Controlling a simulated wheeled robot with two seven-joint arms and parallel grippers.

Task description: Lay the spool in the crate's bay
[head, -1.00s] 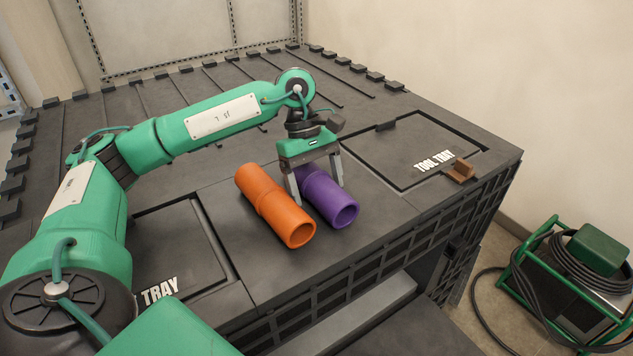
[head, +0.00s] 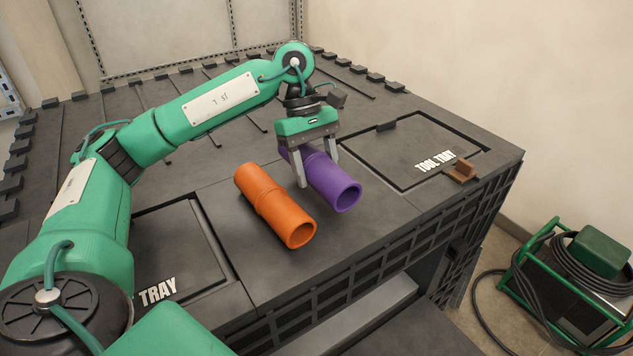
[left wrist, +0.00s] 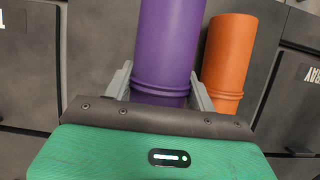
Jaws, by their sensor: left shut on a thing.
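A purple spool (head: 336,183), a hollow pipe with a raised middle band, is held across its middle by my left gripper (head: 318,166). The fingers are shut on either side of it, and it seems to be a little above the cart top. In the left wrist view the purple spool (left wrist: 166,45) lies between the two fingers (left wrist: 160,90). An orange pipe (head: 274,205) of similar shape lies on the cart top just left of it; it also shows in the left wrist view (left wrist: 228,60). I cannot make out a crate with a bay. My right gripper is out of view.
The dark cart top (head: 235,255) has a recessed tool tray lid (head: 410,150) at right, with a small brown block (head: 461,171) at its edge. Another tray lid (head: 175,250) is at left. A green-framed machine (head: 570,290) stands on the floor at right.

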